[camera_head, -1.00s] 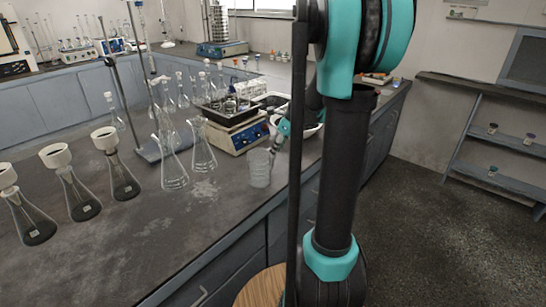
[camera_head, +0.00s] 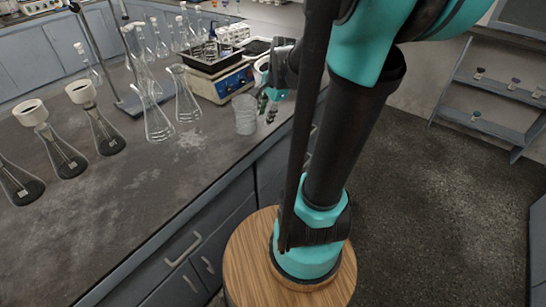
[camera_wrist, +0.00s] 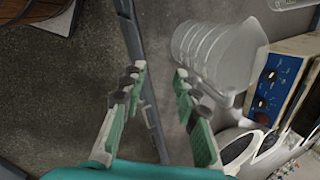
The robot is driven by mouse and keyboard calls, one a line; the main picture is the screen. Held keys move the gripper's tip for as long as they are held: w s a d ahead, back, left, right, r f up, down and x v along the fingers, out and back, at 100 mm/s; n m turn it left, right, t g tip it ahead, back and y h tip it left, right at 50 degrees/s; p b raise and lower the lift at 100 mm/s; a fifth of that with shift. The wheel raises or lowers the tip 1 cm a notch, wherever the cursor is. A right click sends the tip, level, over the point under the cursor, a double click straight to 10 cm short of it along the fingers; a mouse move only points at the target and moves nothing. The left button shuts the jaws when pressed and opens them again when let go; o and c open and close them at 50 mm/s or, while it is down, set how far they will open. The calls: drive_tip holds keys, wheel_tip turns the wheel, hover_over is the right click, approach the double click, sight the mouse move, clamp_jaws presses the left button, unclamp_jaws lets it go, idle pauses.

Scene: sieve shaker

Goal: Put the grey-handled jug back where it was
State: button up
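A clear, ribbed jug (camera_head: 245,115) stands upright near the front edge of the dark bench, in front of the blue-and-white device. In the wrist view the jug (camera_wrist: 215,55) is at the upper right, just beyond my right finger. My gripper (camera_head: 270,108) is immediately right of the jug in the head view, over the bench's edge. In the wrist view my gripper (camera_wrist: 158,82) is open, with nothing between its fingers.
A blue-and-white device (camera_head: 222,84) with a black tray on top stands behind the jug. Glass flasks (camera_head: 157,122) stand to its left. Flasks with white funnels (camera_head: 104,133) stand farther left. The front middle of the bench (camera_head: 150,200) is clear.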

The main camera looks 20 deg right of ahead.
drive_tip(key=s+a+f+n+h, duration=0.1)
drive_tip(key=s+f+n, duration=0.7)
drive_tip(key=s+n, duration=0.5)
drive_tip(key=shift+s+a+f+n+t+h, duration=0.3)
drive_tip(key=shift+f+n+t+h, duration=0.1)
drive_tip(key=shift+n, duration=0.7)
drive_tip(key=shift+o, duration=0.3)
drive_tip(key=shift+w+r, duration=0.1)
